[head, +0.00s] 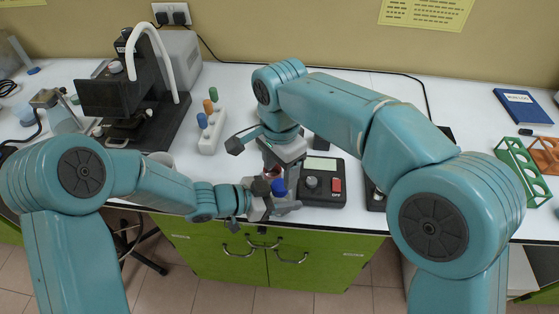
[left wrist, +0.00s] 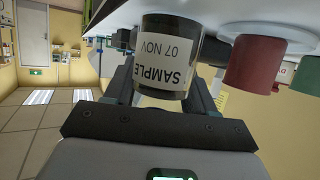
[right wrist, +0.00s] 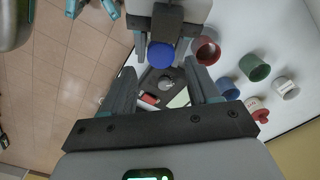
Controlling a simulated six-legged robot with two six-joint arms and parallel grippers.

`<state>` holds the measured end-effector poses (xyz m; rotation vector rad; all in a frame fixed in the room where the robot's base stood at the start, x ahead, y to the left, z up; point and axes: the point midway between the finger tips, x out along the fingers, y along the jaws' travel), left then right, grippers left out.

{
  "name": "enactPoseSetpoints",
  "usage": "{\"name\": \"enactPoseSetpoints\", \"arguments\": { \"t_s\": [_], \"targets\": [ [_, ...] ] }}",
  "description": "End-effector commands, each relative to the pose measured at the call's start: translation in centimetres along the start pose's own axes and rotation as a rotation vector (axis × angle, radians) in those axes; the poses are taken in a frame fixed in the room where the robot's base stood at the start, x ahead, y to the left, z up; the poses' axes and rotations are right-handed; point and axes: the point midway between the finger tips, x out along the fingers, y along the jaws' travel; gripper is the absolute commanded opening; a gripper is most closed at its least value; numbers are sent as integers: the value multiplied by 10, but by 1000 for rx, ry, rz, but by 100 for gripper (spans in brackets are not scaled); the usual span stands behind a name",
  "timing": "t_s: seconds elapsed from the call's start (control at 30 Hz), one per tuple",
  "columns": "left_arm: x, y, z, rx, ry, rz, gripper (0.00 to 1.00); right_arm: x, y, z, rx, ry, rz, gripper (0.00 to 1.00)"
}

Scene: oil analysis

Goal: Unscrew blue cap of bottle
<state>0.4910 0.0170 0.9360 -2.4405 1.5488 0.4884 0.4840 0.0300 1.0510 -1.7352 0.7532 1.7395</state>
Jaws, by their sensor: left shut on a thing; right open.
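My left gripper (head: 266,194) is shut on the sample bottle. The dark bottle (left wrist: 167,62) shows in the left wrist view between the fingers, with a pale label reading SAMPLE 07 NOV. Its blue cap (head: 278,187) is at the counter's front edge in the head view. In the right wrist view the blue cap (right wrist: 161,55) lies just past the fingertips, between their lines. My right gripper (right wrist: 160,70) is open, close to the cap, with nothing between its fingers. Its fingertips are mostly hidden in the head view.
A device with a red switch (head: 336,185) stands right of the bottle. A white rack (head: 211,138) with green, orange and blue tops is behind. Red (right wrist: 207,51), green (right wrist: 255,68) and blue (right wrist: 228,88) cups show in the right wrist view. A microscope-like instrument (head: 110,98) stands at left.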

Motion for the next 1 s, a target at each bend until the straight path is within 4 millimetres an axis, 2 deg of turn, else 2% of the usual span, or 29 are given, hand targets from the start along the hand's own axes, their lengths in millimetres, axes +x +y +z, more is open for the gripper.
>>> {"name": "enactPoseSetpoints", "arguments": {
  "t_s": [0.1,0.3,0.63,0.67,0.8,0.83,0.87,0.9,0.97,1.0],
  "targets": [
    [0,0,0,0,1,0,0,21,1,0,0,0,4,60],
    [0,0,0,0,1,0,0,44,0,-1,1,2,0,60],
    [0,0,0,0,1,0,0,50,0,0,2,2,-1,60],
    [0,0,0,0,1,0,0,50,0,0,2,2,-1,57],
    [0,0,0,0,1,-1,0,49,0,0,2,2,-1,11],
    [0,0,0,0,1,-1,0,49,0,0,2,2,-1,3],
    [0,0,0,0,1,-1,0,49,0,0,2,2,-1,3],
    [0,0,0,0,1,-1,0,49,0,0,2,2,-1,49],
    [0,0,0,0,1,-1,0,49,0,0,2,1,-1,65],
    [0,0,0,0,1,-1,0,49,0,0,2,1,-1,65]
  ]
}}
